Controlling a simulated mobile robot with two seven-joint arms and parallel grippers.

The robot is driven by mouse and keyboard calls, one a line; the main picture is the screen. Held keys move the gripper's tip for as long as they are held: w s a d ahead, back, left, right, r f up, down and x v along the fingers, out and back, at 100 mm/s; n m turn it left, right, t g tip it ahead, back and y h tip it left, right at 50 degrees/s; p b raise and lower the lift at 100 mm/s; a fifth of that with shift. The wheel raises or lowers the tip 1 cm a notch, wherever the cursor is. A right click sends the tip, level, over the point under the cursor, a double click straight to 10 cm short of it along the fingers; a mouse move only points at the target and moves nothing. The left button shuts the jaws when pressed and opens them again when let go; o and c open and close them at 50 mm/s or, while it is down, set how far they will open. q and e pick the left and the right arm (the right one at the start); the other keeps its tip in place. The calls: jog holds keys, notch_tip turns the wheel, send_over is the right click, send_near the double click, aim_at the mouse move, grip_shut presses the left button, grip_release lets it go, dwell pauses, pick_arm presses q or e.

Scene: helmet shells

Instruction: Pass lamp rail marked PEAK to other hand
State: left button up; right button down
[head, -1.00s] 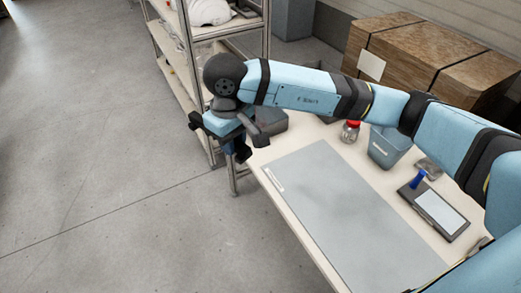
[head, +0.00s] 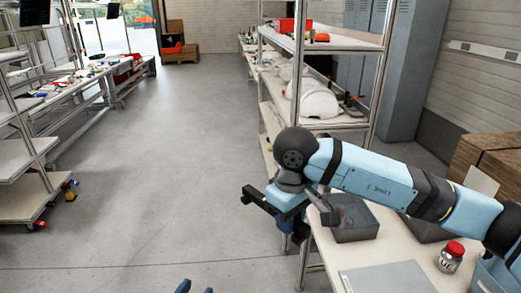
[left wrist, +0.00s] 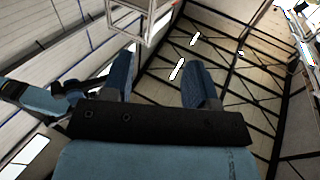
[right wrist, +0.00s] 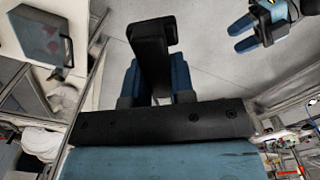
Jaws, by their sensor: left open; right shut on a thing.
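The lamp rail (right wrist: 152,50) is a black bar with a wider end. It stands out between the blue fingers of my right gripper (right wrist: 154,82) in the right wrist view; no PEAK marking is readable. In the head view my right gripper (head: 287,236) hangs beyond the bench's end, over the floor. My left gripper (left wrist: 160,78) is open and empty, with its two blue fingers wide apart. Only its fingertips (head: 193,288) show at the bottom edge of the head view. It also shows apart from the rail in the right wrist view (right wrist: 250,32).
A grey box (head: 355,222), a grey mat (head: 390,280) and a red-lidded jar (head: 451,257) are on the bench at the right. A shelf (head: 345,122) with white helmet shells (head: 319,102) stands behind my right arm. The floor (head: 150,200) to the left is clear.

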pick_arm(q)
jog(key=w+d+r+m+g+h, duration=0.25)
jog(key=w+r+m+h, duration=0.2)
jog(key=r, duration=0.45)
jog(key=w+d+r+m+g+h, duration=0.1)
jog(key=w+d+r+m+h, duration=0.35)
jog(key=r, duration=0.45)
jog(key=w+d+r+m+g+h, duration=0.2)
jog(key=r+m+h, duration=0.3)
jog(key=r+h, duration=0.3)
jog(key=s+d+r+m+g+y, duration=0.1)
jog(key=d+r+m+g+y, duration=0.3)
jog(key=r+m+g, duration=0.5)
jog(key=s+d+r+m+g+y, duration=0.1)
jog(key=d+r+m+g+y, duration=0.35)
jog(key=r+m+g, duration=0.6)
pick_arm(e)
jog(key=shift+d, duration=0.1)
pick_arm(q)
jog(key=n+t+y, duration=0.8)
jog(key=n+y, duration=0.2)
jog(key=y, duration=0.6)
send_over(258, 192)
notch_tip(258, 192, down, 13)
jog(key=shift+h, duration=0.25)
notch_tip(258, 192, down, 11)
jog(key=shift+f, duration=0.1)
